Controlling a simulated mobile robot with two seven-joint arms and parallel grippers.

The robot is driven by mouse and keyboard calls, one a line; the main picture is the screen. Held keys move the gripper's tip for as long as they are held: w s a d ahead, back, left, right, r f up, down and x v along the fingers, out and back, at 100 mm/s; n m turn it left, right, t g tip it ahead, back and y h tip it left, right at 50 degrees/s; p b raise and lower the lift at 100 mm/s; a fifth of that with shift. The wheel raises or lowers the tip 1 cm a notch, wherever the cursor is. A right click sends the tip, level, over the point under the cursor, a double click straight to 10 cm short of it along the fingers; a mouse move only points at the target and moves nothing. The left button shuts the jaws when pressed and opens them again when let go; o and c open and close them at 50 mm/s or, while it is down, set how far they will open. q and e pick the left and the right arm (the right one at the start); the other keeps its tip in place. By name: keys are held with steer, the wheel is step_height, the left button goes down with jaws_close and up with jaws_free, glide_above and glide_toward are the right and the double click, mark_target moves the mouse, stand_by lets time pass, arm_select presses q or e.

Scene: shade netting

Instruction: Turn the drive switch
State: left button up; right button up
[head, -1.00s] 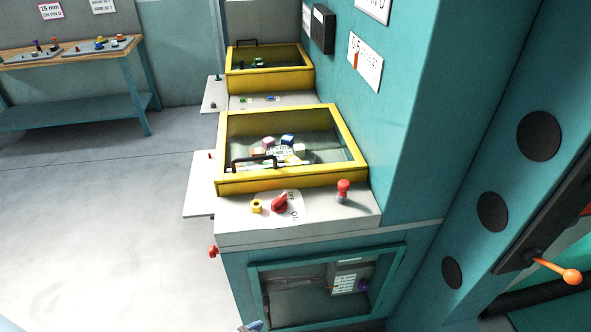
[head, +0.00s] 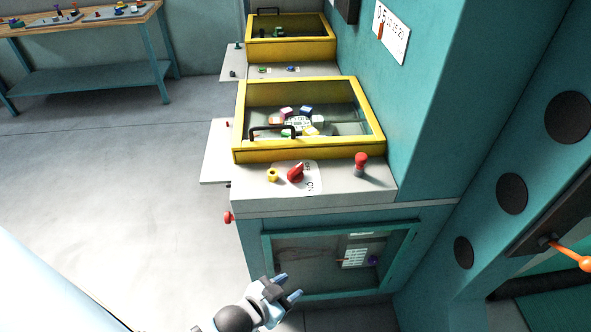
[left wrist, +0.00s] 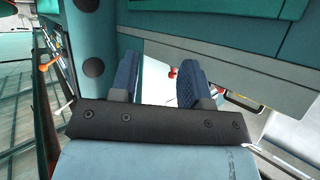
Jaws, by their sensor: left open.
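The drive switch looks to be the red rotary knob (head: 296,173) on a white label plate marked "ON", on the grey top of the near teal cabinet in the head view. My left gripper (head: 287,287) is in the head view, low in front of the cabinet's windowed door and well below the knob, apart from it. Its blue fingers are open and empty. In the left wrist view the open fingers (left wrist: 160,82) point towards the cabinet; a small red thing shows between them, too small to identify. My right gripper is not in view.
A yellow-framed glass lid (head: 308,152) with a black handle stands behind the knob. A yellow ring button (head: 272,175) is left of it, a red mushroom button (head: 361,165) right. A red knob (head: 229,217) sticks out at the cabinet's left side. An orange-ended lever (head: 572,256) is far right.

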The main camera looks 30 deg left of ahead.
arm_select(q)
steer(key=w+d+r+m+h+b, duration=0.1)
steer(key=w+d+r+m+h, duration=0.4)
steer(key=w+r+m+h, duration=0.3)
steer(key=w+d+r+m+h+b, duration=0.2)
steer(key=w+d+r+m+h, duration=0.35)
steer(key=r+m, duration=0.45)
steer(key=m+g+y+b, duration=0.4)
steer(key=m+g+y, duration=0.8)
steer(key=m+y, duration=0.45)
glide_toward(295, 168)
steer(key=shift+y, duration=0.3)
steer(key=f, duration=0.3)
steer(key=f+p, duration=0.1)
steer(key=f, duration=0.6)
steer(key=shift+w+d, duration=0.15)
steer(key=shift+d, duration=0.15)
jaws_close()
